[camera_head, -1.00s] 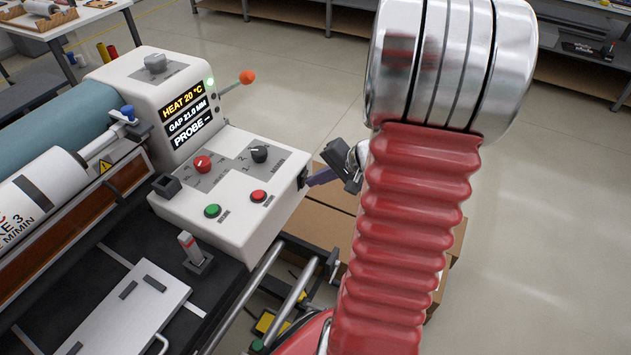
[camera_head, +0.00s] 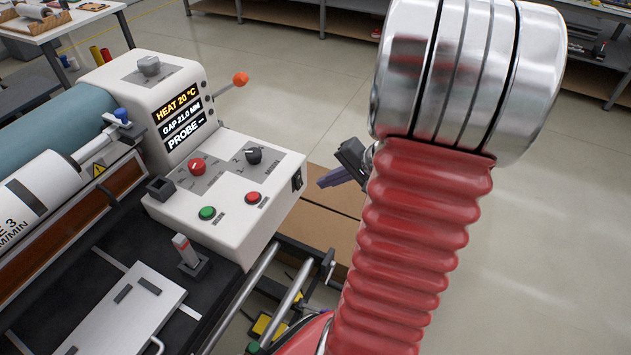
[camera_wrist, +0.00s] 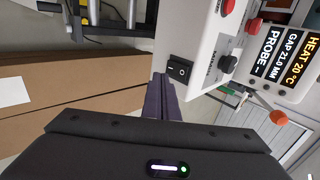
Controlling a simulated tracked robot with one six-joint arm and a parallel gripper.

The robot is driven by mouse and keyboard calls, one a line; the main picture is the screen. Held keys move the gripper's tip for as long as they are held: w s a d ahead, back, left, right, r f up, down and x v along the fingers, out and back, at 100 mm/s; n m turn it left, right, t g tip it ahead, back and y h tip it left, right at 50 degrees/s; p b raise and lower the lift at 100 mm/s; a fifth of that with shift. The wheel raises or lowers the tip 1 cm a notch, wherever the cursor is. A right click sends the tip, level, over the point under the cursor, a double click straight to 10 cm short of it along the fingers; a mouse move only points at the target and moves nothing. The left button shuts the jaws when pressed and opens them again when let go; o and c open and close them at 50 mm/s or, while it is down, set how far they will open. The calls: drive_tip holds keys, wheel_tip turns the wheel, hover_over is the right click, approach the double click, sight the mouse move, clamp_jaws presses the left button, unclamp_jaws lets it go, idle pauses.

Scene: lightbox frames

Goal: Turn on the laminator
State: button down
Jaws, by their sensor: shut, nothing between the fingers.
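The laminator's white control box (camera_head: 225,195) stands left of my arm, with lettering lit on its display (camera_head: 181,116). A black rocker switch (camera_head: 297,178) sits on its right side face; it also shows in the wrist view (camera_wrist: 181,70). In the head view, the small indicator lamps beside the display look dark. My gripper (camera_head: 322,182) is shut and empty, with its purple fingers pointing at the switch face across a small gap. In the wrist view the fingers (camera_wrist: 160,78) end just beside and below the switch. My arm hides part of the gripper in the head view.
The box top carries a green button (camera_head: 207,213), a red button (camera_head: 252,198), a red knob (camera_head: 197,166) and a black knob (camera_head: 254,156). An orange-tipped lever (camera_head: 240,79) sticks out behind. Cardboard boxes (camera_head: 318,222) lie below the gripper. Open floor lies right.

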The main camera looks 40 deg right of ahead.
sight(299, 181)
drive_tip(key=v, duration=0.8)
drive_tip(key=shift+s, duration=0.2)
drive_tip(key=shift+s+f, duration=0.25)
drive_tip(key=shift+f, duration=0.35)
drive_tip(key=shift+w, duration=0.1)
drive_tip(key=w+r+x, duration=0.1)
drive_tip(key=w+x, duration=0.1)
drive_tip(key=x, duration=1.1)
drive_tip(key=shift+a+r, duration=0.3)
drive_tip(key=shift+r, duration=0.1)
